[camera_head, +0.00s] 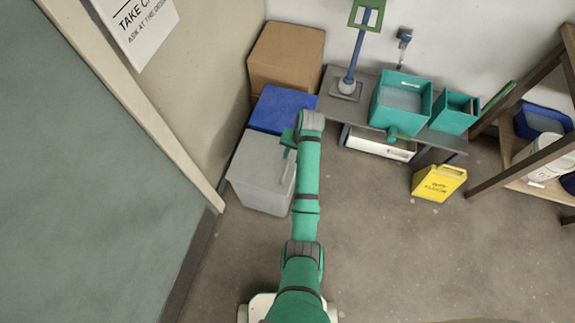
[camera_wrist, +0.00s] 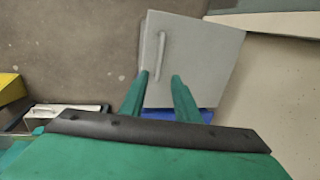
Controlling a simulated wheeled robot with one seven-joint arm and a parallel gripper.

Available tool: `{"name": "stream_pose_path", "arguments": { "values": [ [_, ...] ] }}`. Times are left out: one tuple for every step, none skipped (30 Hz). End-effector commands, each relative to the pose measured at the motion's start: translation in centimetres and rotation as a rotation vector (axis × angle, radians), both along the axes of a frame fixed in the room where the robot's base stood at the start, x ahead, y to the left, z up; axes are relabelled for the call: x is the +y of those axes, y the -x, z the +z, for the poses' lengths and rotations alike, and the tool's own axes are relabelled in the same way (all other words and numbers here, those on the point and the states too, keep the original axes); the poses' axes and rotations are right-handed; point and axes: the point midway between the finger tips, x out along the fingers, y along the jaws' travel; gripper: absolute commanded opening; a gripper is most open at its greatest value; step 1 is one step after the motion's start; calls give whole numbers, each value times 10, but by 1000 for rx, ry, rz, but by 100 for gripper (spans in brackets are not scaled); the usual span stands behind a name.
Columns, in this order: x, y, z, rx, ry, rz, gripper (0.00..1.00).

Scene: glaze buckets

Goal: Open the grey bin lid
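The grey bin (camera_head: 262,197) stands on the floor against the wall, left of my arm in the head view. Its grey lid (camera_head: 263,162) looks shut and lies flat. The lid (camera_wrist: 205,60) also shows in the wrist view, with a long light handle bar (camera_wrist: 161,56) along one side. My gripper (camera_head: 289,147) is over the lid's right side, partly hidden by my wrist. In the wrist view my gripper's two green fingers (camera_wrist: 158,90) are apart with nothing between them. The handle bar's near end lies close to the gap; I cannot tell the height between them.
A blue bin (camera_head: 283,109) and a cardboard box (camera_head: 287,57) stand behind the grey bin. A grey bench (camera_head: 350,112) with teal buckets (camera_head: 401,102) is right of them. A yellow container (camera_head: 438,183) stands on the floor. The floor at front right is clear.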

Motion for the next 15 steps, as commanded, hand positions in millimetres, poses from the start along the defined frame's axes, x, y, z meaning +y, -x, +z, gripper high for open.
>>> {"name": "stream_pose_path", "arguments": {
  "values": [
    [1, 1, -6, 3, -1, 1, 29],
    [2, 0, -10, 3, -1, 1, 29],
    [3, 0, -16, 3, 0, 1, 29],
    [4, 0, -21, 3, -1, 1, 29],
    [5, 0, -26, 3, 0, 0, 29],
    [6, -1, -33, 2, -1, -1, 29],
    [7, -1, -39, 3, -1, 0, 29],
    [8, -1, -44, 2, -1, -1, 29],
    [10, -2, -51, 3, 0, 0, 29],
    [11, -2, -56, 2, -1, 0, 29],
    [12, -3, -62, 2, -1, 0, 29],
    [13, -3, -68, 1, 0, 0, 29],
    [14, -3, -72, 2, -1, 0, 29],
    [15, -3, -76, 1, 0, 0, 29],
    [16, -4, -81, 1, 0, 0, 29]
  ]
}}
